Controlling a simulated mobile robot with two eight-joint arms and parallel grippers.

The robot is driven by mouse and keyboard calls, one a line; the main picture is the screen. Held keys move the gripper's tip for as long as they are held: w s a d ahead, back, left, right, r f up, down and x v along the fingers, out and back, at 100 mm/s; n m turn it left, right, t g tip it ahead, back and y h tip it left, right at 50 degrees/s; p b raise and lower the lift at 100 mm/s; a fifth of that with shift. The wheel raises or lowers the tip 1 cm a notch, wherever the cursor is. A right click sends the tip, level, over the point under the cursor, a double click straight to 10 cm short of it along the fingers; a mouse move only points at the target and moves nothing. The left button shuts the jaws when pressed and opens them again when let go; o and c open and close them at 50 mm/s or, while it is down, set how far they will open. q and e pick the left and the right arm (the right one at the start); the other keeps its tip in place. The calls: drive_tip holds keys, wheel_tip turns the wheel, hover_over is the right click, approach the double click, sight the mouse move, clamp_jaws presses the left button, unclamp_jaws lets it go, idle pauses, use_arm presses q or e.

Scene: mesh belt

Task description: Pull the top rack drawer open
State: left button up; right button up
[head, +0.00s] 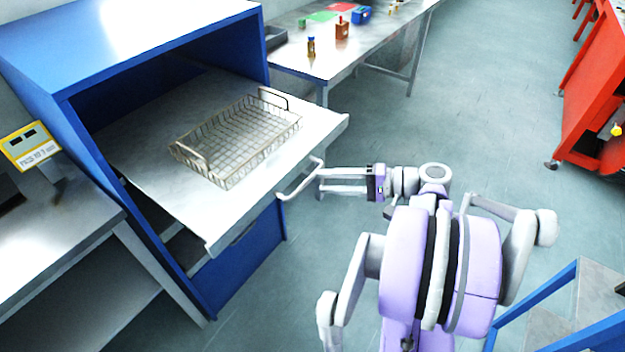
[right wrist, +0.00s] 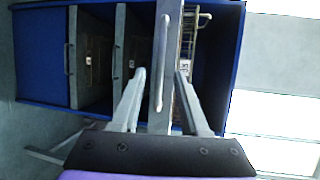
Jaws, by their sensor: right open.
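The top rack drawer (head: 150,165) is a pale metal shelf extended well out of the blue rack (head: 130,30). Its bar handle (head: 297,182) stands out from the front edge, and a wire basket (head: 238,140) rests on the drawer. My right gripper (head: 320,182) is open at the handle, to its right in the head view. In the right wrist view the two fingers (right wrist: 160,75) are spread to either side of the handle (right wrist: 162,62), apart from it. Whether the fingertips reach past the bar is hard to tell. My left gripper is not in view.
Lower drawer fronts (right wrist: 92,60) show in the right wrist view. A red cabinet (head: 590,100) is at far right. The floor (head: 450,100) between is clear.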

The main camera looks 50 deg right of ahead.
drive_tip(key=v, duration=0.5)
idle(0.6)
